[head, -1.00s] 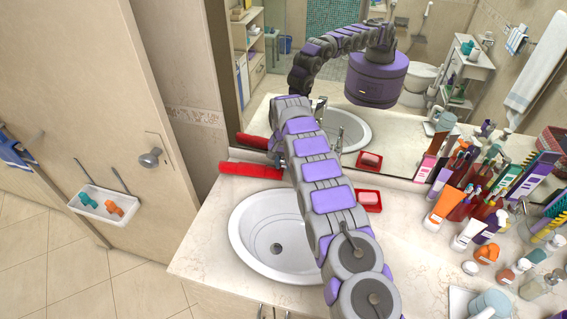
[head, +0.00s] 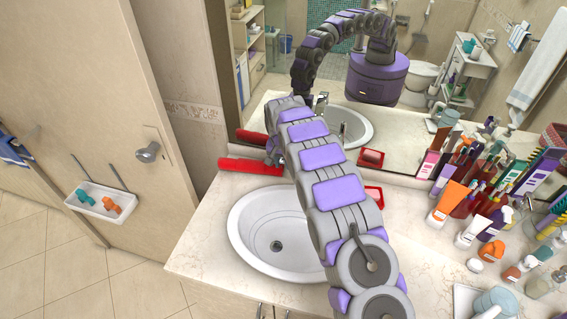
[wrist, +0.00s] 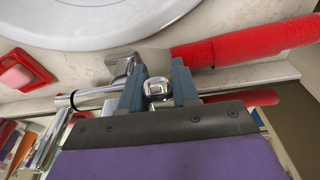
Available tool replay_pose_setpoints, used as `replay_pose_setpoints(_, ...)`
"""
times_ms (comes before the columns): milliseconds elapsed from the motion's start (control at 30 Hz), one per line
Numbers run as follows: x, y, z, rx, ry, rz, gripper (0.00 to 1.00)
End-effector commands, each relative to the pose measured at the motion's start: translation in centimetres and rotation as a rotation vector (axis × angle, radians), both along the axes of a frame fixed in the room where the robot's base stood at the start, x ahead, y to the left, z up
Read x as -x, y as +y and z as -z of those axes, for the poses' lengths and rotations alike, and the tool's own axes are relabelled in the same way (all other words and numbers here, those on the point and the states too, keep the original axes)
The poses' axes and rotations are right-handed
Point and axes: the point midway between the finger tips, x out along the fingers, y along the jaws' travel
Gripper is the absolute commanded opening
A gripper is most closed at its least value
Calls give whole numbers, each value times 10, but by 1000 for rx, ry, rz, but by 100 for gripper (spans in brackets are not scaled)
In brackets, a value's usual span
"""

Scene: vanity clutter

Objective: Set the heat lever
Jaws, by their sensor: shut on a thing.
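The chrome faucet shows in the wrist view, with a long rod (wrist: 88,95) reaching left and a rounded chrome knob (wrist: 157,87), which I take for the heat lever. My gripper (wrist: 157,84) has its two blue-grey fingers on either side of this knob and is shut on it. In the head view my gripper (head: 273,150) is small and partly hidden by my arm, behind the sink near the mirror. My arm also hides most of the faucet there. The lever's exact angle cannot be told.
A red long object (head: 250,166) lies beside the gripper, left of the faucet. The white sink (head: 240,236) is in front. A red soap dish (head: 374,195) sits to the right. Several tubes and bottles, such as an orange tube (head: 447,203), crowd the right counter.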

Motion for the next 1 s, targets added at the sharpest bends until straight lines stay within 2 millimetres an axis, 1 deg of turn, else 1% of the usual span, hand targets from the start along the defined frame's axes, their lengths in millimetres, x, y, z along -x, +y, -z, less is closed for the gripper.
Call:
replay_pose_setpoints(333, 6, 2, 8, 20, -104, -2, 0)
replay_pose_setpoints(767, 13, 3, 26, 58, -284, -3, 0)
replay_pose_setpoints(1000, 15, 4, 31, 71, -364, -3, 0)
